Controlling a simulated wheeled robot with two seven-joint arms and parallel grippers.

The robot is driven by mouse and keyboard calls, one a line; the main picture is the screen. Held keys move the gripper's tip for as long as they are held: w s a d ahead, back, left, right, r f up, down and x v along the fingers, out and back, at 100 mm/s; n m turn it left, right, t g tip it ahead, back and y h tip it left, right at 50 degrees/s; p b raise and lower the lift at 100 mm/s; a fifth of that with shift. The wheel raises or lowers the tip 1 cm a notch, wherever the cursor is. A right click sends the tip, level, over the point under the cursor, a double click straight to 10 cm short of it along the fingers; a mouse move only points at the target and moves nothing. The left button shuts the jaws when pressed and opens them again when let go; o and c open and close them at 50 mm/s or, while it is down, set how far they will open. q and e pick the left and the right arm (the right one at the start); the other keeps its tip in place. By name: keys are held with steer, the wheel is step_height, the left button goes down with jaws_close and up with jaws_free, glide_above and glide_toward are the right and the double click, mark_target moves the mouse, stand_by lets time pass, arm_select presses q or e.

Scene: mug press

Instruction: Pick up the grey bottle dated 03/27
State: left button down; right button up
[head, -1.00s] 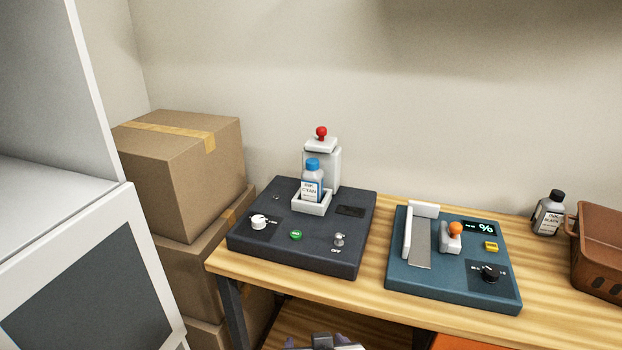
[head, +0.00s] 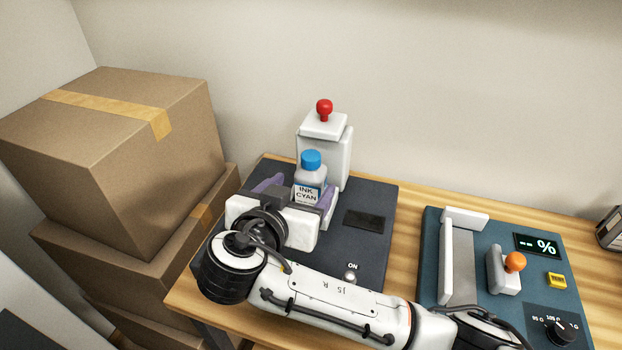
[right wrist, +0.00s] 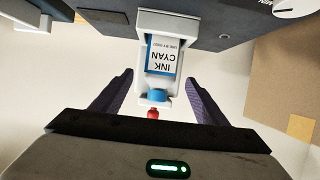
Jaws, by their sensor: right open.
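A grey bottle with a blue cap and a white "INK CYAN" label (head: 308,192) stands upright in a white holder (head: 329,212) on the dark press base. It shows upside down in the right wrist view (right wrist: 163,58), where a small line beside the name is too small to read surely. My right gripper (head: 297,190) is open, with its purple fingers on either side of the bottle. In the right wrist view the blue cap lies between the fingers (right wrist: 159,85), with gaps on both sides. My left gripper is out of view.
A white block with a red knob (head: 324,135) stands right behind the bottle. A teal scale-like device (head: 465,285) sits to the right. Cardboard boxes (head: 120,160) are stacked at the left.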

mark_target(311, 178)
steer(key=shift+x, duration=0.8)
steer(key=p+x, duration=0.1)
steer(key=x, duration=0.3)
steer(key=shift+w+f, duration=0.15)
steer(key=shift+f, duration=0.1)
steer(key=shift+w+d+f, duration=0.15)
steer(key=shift+w+f, duration=0.05)
steer(key=shift+w, duration=0.1)
steer(key=c, duration=1.4)
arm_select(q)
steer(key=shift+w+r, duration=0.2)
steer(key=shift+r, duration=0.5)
arm_select(e)
steer(key=shift+r, duration=0.1)
steer(key=shift+c, duration=1.2)
steer(key=shift+r, duration=0.1)
